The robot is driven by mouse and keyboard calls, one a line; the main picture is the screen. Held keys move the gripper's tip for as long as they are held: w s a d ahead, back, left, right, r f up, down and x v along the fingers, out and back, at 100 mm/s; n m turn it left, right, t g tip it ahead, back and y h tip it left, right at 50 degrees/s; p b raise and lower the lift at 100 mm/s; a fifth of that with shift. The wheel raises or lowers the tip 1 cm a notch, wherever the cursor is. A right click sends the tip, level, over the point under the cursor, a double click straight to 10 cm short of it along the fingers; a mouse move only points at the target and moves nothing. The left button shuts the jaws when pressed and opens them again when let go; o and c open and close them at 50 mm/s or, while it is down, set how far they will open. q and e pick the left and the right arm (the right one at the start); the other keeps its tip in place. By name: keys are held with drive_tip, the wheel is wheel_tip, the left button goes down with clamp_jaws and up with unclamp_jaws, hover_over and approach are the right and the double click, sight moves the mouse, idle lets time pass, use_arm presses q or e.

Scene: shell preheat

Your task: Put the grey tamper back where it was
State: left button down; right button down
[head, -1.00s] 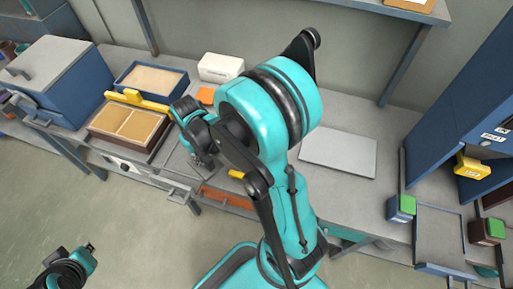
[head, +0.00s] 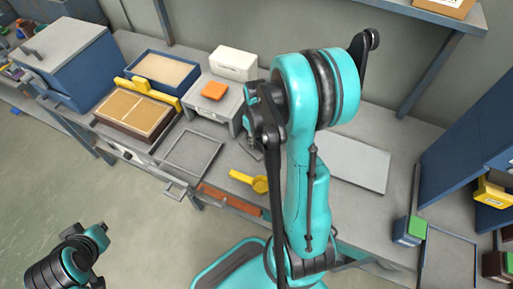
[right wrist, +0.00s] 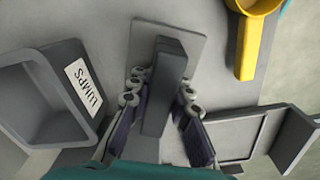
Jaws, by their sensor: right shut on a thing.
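The grey tamper (right wrist: 166,88) shows in the right wrist view as a flat plate with an upright block handle. My right gripper (right wrist: 160,100) is shut on that handle, with fingers on both sides. The plate lies close over or on the grey table; I cannot tell if it touches. In the head view my right gripper (head: 252,138) is mostly hidden by my arm, and the tamper can hardly be made out. My left gripper (head: 98,283) is at the bottom left, away from the table, and its jaws are unclear.
A yellow scoop (head: 262,184) lies near the table's front edge, close to the tamper. A grey frame tray (head: 172,171) lies left of it. A grey bin labelled LUMPS (right wrist: 45,95) stands beside the tamper. An orange block (head: 214,90) sits behind. A flat grey board (head: 360,165) lies right.

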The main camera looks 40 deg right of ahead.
drive_tip(key=shift+w+d+f, duration=0.15)
drive_tip(key=shift+f, duration=0.35)
wheel_tip(320, 180, down, 3)
drive_tip(key=shift+f+b, duration=0.2)
drive_tip(key=shift+b, duration=0.8)
drive_tip(key=shift+r, duration=0.1)
drive_tip(key=c, duration=1.4)
unclamp_jaws()
drive_tip(key=shift+f, duration=0.2)
